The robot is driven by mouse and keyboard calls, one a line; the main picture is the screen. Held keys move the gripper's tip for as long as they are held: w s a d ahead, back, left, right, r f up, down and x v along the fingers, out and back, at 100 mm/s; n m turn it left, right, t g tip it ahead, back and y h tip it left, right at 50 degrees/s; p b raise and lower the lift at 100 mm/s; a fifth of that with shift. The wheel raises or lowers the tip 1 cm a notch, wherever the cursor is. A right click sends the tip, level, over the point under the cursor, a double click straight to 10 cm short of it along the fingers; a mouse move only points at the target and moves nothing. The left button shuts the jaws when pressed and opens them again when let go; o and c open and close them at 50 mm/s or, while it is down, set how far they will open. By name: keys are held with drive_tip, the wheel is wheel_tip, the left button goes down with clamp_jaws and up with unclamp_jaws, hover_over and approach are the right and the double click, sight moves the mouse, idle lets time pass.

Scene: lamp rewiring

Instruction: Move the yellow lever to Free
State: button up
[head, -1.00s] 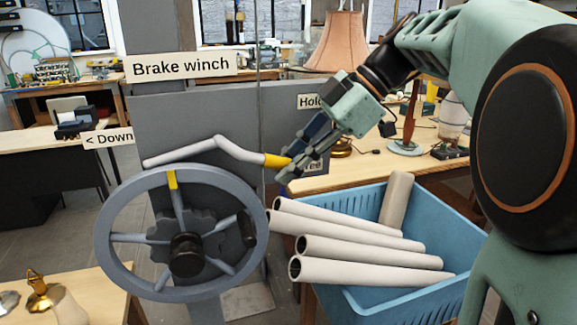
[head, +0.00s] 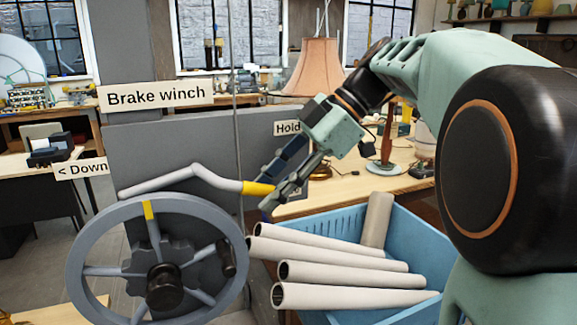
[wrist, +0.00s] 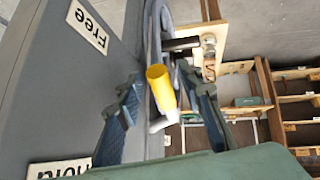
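The lever is a bent grey bar (head: 175,181) with a yellow end (head: 257,188), on the grey winch panel in the head view. The yellow end also shows in the wrist view (wrist: 160,84). My gripper (head: 266,195) is at that yellow end. In the wrist view my gripper (wrist: 160,75) is open, one finger on each side of the yellow end, with gaps showing. The Hold label (head: 287,128) is above my gripper. The Free label (wrist: 87,25) reads clearly in the wrist view; in the head view my gripper mostly hides it.
A grey handwheel (head: 85,235) stands in front of the panel, below the lever. A blue crate (head: 415,240) with several pale tubes (head: 340,272) is below my gripper. A wooden table (head: 350,187) with a lamp (head: 315,67) is behind.

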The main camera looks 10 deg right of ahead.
drive_tip(key=v, duration=1.1)
